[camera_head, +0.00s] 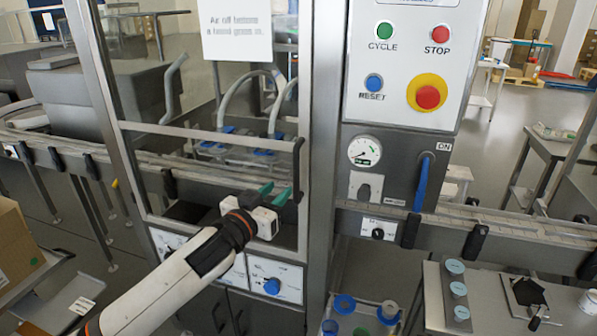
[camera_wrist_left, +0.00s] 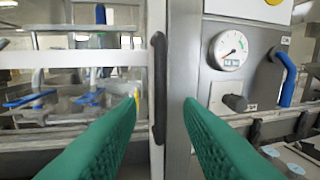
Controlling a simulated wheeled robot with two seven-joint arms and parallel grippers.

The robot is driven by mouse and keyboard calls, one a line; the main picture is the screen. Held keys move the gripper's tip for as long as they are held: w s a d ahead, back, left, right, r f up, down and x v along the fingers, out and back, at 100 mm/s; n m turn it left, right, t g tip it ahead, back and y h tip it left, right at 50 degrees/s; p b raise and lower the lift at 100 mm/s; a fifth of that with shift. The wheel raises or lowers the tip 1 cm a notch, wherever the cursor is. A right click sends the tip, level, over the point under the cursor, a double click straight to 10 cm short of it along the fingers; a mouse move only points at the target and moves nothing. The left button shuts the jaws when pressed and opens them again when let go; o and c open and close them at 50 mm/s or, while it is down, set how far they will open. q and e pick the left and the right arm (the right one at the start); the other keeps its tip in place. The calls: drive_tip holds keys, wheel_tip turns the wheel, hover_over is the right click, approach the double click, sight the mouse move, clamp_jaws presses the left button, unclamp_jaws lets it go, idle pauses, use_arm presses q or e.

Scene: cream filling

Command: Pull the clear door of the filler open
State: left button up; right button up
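The clear door (camera_head: 208,132) of the filler has a pale metal frame and looks shut. Its black vertical handle (camera_head: 298,168) is on the door's right edge, beside the grey post. My left gripper (camera_head: 276,196) has green fingers and is just in front of the door, close to the handle's lower part. In the left wrist view the handle (camera_wrist_left: 159,90) stands upright between the two spread green fingertips (camera_wrist_left: 162,100), seemingly a little beyond them. The fingers are open and hold nothing. I cannot tell whether either touches the handle. My right gripper is not in view.
Right of the door are a control panel (camera_head: 405,60) with buttons, a gauge (camera_head: 364,151) and a blue lever (camera_head: 421,183). A conveyor (camera_head: 490,222) runs out to the right. A side table (camera_head: 500,315) with several blue-topped jars stands at lower right. A cardboard box (camera_head: 20,245) is at left.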

sight(294, 176)
use_arm(q)
drive_tip(key=p+x, duration=0.1)
drive_tip(key=x, duration=0.8)
drive_tip(key=shift+f, duration=0.15)
drive_tip(key=shift+c, duration=0.3)
clamp_jaws()
